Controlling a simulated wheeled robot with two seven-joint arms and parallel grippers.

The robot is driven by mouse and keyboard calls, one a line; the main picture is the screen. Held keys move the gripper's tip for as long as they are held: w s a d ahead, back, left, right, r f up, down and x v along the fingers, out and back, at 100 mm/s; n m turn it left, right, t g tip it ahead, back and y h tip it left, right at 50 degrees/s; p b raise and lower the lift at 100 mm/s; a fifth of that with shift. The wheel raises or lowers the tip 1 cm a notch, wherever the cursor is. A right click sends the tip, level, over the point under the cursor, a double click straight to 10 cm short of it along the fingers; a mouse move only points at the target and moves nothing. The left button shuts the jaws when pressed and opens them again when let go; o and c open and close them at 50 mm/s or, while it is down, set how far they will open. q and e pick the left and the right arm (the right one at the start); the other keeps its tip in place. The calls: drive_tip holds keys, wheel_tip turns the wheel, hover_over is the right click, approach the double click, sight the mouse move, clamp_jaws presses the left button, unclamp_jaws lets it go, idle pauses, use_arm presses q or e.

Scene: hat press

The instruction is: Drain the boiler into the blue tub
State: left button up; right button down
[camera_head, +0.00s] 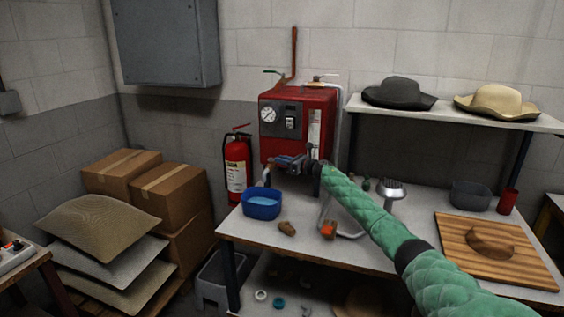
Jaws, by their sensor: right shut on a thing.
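The red boiler (267,142) stands at the back of the table, with a round gauge and a sight glass on its front. The blue tub (262,212) sits on the table's left front part, below and left of the boiler, with light blue liquid in it. My right gripper (279,162) is at the boiler's lower front, above the tub, on my green-sleeved arm. It is shut on a small part there that looks like the drain valve, mostly hidden by the jaws. A short spout (266,175) hangs just above the tub's back. My left gripper is not in view.
A brown lump (287,228) and an orange-and-brown item (328,230) lie near the table's front edge. A metal steam head (390,189), a dark bin (470,195), a red cup (508,201) and a wooden hat board (494,250) stand right. A fire extinguisher (236,165) stands left.

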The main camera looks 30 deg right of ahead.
drive_tip(key=shift+r, duration=0.1)
drive_tip(key=c, duration=1.4)
unclamp_jaws()
drive_tip(key=shift+o, duration=0.2)
